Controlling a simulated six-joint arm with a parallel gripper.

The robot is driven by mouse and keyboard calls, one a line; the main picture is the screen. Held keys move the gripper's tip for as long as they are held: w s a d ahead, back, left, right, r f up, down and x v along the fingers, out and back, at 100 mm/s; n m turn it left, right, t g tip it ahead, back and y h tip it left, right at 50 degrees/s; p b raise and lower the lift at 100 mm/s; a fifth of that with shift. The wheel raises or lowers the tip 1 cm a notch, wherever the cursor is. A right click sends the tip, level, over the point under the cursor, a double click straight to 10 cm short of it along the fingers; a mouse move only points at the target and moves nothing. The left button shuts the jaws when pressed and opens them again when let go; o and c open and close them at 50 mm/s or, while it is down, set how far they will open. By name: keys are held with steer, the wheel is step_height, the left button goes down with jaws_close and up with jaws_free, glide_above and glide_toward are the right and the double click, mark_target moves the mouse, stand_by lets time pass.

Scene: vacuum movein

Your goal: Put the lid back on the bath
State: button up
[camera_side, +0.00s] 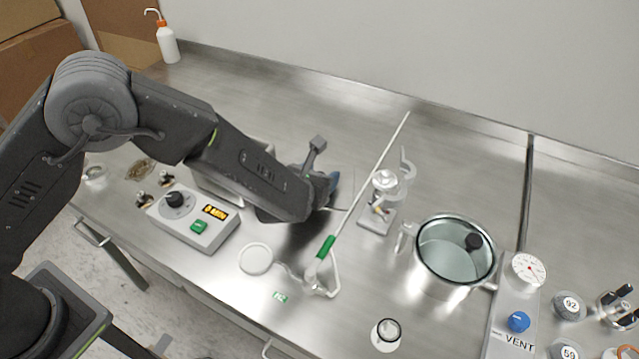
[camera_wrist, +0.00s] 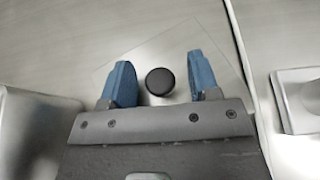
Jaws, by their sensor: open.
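A clear flat lid (camera_wrist: 178,42) with a round black knob (camera_wrist: 160,82) lies on the steel bench in the wrist view. My gripper (camera_wrist: 159,64) is open, with one blue fingertip on each side of the knob and a gap to both. In the side view my gripper (camera_side: 332,188) is low over the bench, and my arm hides the knob and most of the lid. A metal box (camera_side: 212,188), apparently the bath, stands left of my gripper, largely hidden by my arm. Its rounded edge also seems to show at the left of the wrist view (camera_wrist: 35,130).
A control box (camera_side: 195,220) with dial and display stands in front of the metal box. Right of my gripper are a long green-handled rod (camera_side: 327,246), a small stand (camera_side: 376,220) and a glass-lidded pot (camera_side: 455,255). A white disc (camera_side: 256,259) lies in front.

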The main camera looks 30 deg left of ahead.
steer(key=shift+c, duration=0.4)
steer(key=shift+r, duration=0.1)
jaws_close()
step_height(320, 180, up, 10)
steer(key=shift+f, duration=0.15)
steer(key=shift+a, duration=0.1)
steer(key=s+a+r+n+y, duration=0.1)
steer(key=s+a, duration=0.3)
steer(key=a, duration=0.7)
steer(key=s+a+r+n+y, duration=0.2)
steer(key=s+a+r+y, duration=0.1)
steer(key=a, duration=0.9)
steer(key=shift+s, duration=0.6)
